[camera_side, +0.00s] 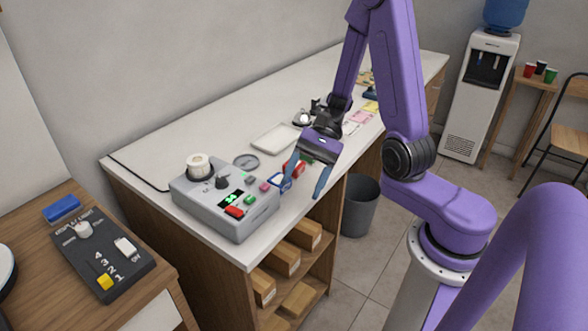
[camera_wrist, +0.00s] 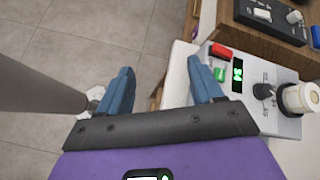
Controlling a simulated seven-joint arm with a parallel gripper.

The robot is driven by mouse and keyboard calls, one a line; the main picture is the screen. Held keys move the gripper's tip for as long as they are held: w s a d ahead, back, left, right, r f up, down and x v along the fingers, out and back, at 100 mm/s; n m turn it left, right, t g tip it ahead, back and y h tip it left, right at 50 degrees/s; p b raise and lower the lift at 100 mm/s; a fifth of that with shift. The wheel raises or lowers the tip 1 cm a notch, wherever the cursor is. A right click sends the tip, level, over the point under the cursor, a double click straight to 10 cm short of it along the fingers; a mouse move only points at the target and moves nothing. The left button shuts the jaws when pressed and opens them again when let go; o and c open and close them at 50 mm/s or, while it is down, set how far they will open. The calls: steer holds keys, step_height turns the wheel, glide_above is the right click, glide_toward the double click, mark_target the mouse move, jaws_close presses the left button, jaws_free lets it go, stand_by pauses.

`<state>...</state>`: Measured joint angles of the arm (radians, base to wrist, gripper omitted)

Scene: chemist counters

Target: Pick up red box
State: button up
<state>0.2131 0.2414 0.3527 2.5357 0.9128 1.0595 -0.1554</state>
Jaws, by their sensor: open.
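A small red box (camera_side: 298,169) stands on the white counter in the side view, just behind the left finger of my gripper and partly hidden by it. My gripper (camera_side: 304,184) points down near the counter's front edge. In the wrist view my gripper (camera_wrist: 160,72) is also open, with the floor and the counter edge beyond the fingers. I cannot make out the red box in the wrist view.
A grey device (camera_side: 222,207) with a red button and a white knob sits left of my gripper; it also shows in the wrist view (camera_wrist: 285,122). A white tray (camera_side: 275,138) lies behind. A dark bin (camera_side: 360,205) stands below.

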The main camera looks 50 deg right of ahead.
steer(key=w+d+f+m+t, duration=0.1)
steer(key=w+d+m+t, duration=0.2)
steer(key=m+t, duration=0.25)
steer(key=m+t+h, duration=0.9)
steer(key=m, duration=0.8)
glide_toward(299, 165)
steer(key=shift+x, duration=6.5)
steer(key=c, duration=0.8)
